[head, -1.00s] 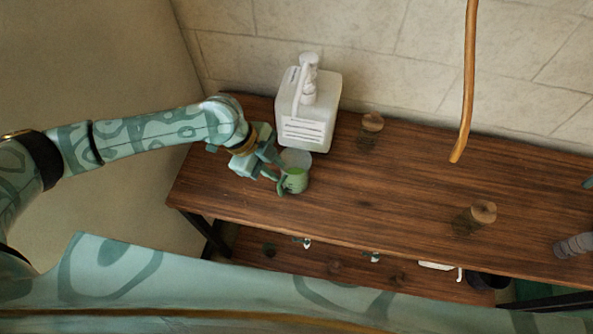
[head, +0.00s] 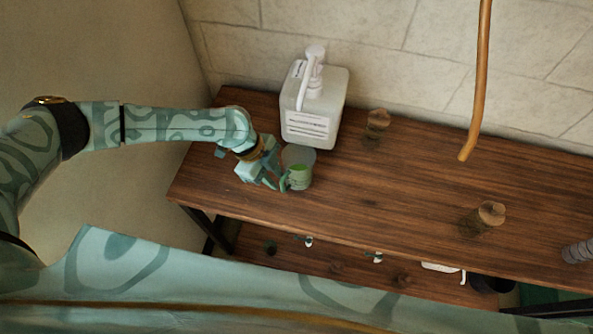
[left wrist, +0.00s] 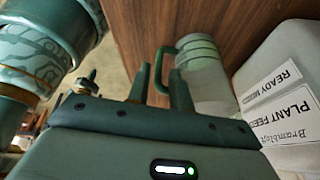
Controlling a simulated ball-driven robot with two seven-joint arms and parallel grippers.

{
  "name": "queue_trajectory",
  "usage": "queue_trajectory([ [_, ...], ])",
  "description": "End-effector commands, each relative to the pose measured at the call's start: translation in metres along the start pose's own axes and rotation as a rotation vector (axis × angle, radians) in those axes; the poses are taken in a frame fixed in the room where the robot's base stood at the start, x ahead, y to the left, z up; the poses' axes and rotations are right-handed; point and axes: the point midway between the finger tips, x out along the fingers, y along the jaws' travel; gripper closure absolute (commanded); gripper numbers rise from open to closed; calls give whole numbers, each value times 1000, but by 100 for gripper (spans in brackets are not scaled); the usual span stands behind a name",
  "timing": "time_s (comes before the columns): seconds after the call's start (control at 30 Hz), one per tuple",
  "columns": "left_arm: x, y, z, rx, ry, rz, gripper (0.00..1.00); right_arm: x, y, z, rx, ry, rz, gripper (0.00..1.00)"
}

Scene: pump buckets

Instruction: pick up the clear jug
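The clear jug (head: 301,160), with green liquid or green bands and a green handle, stands on the wooden bench in front of the white container. It also shows in the left wrist view (left wrist: 203,75), its handle towards my fingers. My left gripper (head: 281,182) is at the jug's near-left side, by the handle. In the left wrist view its two fingers (left wrist: 160,88) are apart, with the handle between or just beyond their tips; I cannot tell if they touch it. My right gripper is not in view.
A white pump container (head: 313,110) labelled "Plant Feed" stands close behind the jug. Wooden knobs (head: 378,120) (head: 489,214) stand farther right. An orange-brown hose (head: 477,85) hangs over the bench. A grey ribbed object (head: 579,251) is at the right edge. The bench middle is largely clear.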

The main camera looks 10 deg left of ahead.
Motion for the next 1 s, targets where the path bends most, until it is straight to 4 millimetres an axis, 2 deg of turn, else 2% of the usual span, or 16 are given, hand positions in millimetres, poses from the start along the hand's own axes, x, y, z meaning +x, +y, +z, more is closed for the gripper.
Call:
queue_trajectory([
  [0.1,24,1,0,-1,0,4,78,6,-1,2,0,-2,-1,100],
  [0.27,42,1,0,-2,0,1,78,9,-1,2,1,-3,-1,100],
  [0.5,42,0,0,-1,0,1,78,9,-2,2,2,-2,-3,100],
  [0.57,42,0,0,-1,0,1,95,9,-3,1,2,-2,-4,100],
  [0.6,42,1,0,-1,0,1,100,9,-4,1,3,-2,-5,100],
  [1.0,38,0,-2,0,1,0,100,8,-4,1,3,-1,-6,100],
])
